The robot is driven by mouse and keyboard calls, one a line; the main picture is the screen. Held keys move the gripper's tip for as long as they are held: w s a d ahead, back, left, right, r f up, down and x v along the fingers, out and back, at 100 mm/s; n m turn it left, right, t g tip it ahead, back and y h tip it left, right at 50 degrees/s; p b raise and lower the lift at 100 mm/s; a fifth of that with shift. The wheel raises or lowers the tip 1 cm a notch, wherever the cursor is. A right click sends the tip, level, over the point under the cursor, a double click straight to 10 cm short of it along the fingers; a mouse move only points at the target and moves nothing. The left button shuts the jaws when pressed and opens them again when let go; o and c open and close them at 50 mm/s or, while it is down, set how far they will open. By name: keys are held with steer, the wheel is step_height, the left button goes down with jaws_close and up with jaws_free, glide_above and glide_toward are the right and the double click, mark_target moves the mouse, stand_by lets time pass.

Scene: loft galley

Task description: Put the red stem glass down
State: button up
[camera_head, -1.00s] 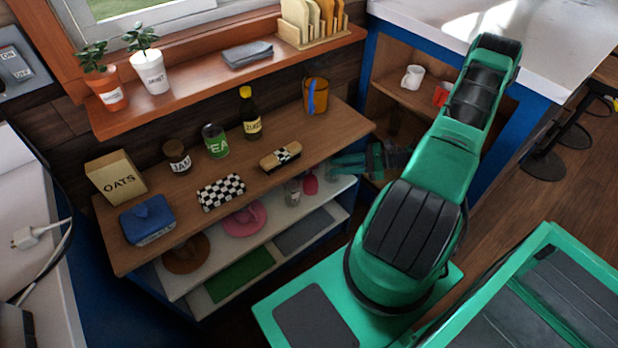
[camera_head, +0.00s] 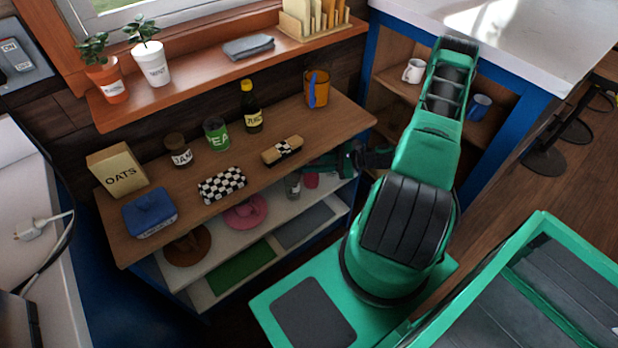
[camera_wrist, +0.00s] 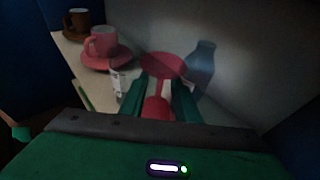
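The red stem glass (camera_wrist: 161,67) is straight ahead in the wrist view. Its round flat end is at the top, with the thin stem below it and a wider red part lower down between my fingers. It also shows as a small red shape (camera_head: 311,180) on the white shelf under the wooden counter in the head view. My gripper (camera_wrist: 158,92) has its green fingers spread on either side of the glass. Gaps show between the fingers and the stem; contact lower down is unclear. In the head view, my gripper (camera_head: 318,165) is at the shelf's right end, partly covering the glass.
A pink cup (camera_wrist: 102,42) on a pink saucer (camera_wrist: 108,59) and a brown cup (camera_wrist: 77,21) stand farther left. The wooden counter (camera_head: 250,180) lies just above the shelf, limiting headroom.

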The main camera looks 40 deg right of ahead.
steer(key=shift+w+a, duration=0.15)
steer(key=shift+w, duration=0.05)
jaws_close()
steer(key=shift+r, duration=0.5)
steer(key=shift+s+d+r, duration=0.2)
steer(key=shift+d+r, duration=0.05)
steer(key=shift+r, duration=0.4)
steer(key=shift+s+d+r, duration=0.15)
steer(key=shift+d+r, duration=0.05)
steer(key=shift+r, duration=0.4)
steer(key=s+d, duration=1.1)
steer(key=d, duration=0.1)
steer(key=shift+s+d, duration=0.15)
steer(key=shift+s, duration=0.2)
